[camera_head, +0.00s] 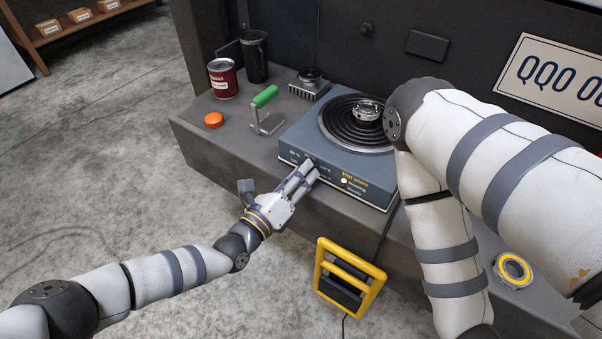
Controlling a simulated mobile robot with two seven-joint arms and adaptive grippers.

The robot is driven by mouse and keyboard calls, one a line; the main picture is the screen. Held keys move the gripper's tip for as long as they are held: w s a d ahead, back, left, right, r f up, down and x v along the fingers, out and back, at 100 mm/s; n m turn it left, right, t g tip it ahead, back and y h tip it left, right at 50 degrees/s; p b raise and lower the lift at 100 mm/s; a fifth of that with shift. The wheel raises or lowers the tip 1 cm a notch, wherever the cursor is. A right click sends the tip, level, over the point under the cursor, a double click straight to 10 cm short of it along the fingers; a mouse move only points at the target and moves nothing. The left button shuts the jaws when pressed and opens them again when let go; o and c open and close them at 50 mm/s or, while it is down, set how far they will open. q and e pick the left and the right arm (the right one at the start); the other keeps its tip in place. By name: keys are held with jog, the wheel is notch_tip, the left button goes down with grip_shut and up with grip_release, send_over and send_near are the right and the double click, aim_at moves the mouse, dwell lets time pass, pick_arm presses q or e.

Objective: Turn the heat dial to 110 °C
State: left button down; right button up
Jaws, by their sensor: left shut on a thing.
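A blue hot plate (358,170) with a round black coil top stands on the grey bench. Its front panel carries temperature marks, yellow lettering and a small lit lamp (344,181). My left gripper (312,170) is at the left part of this front panel, shut on the heat dial. The gripper's fingers hide the dial, so its setting cannot be read. A metal bearing ring (368,111) sits on the coil top. My right arm crosses the right side of the view, and its gripper is out of the picture.
Left of the hot plate are a green-handled tool (265,108), an orange cap (214,120), a red can (223,78), a black cup (255,57) and a finned metal block (310,84). A yellow-framed lamp (347,281) stands below. A yellow-ringed bearing (514,270) lies at right.

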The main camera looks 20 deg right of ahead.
pick_arm(q)
jog(key=m, duration=0.3)
jog(key=shift+r+m+p, duration=0.2)
jog(key=shift+m+p, duration=0.1)
jog(key=shift+p, duration=0.05)
jog(key=shift+f+m+p, duration=0.1)
jog(key=shift+m+p, duration=0.2)
jog(key=shift+m, duration=1.7)
pick_arm(e)
jog(key=shift+w+r+t, duration=0.4)
jog(key=shift+w+r, duration=0.5)
pick_arm(q)
jog(key=c, duration=1.3)
grip_release()
jog(key=shift+f, duration=0.1)
jog(key=v, duration=1.2)
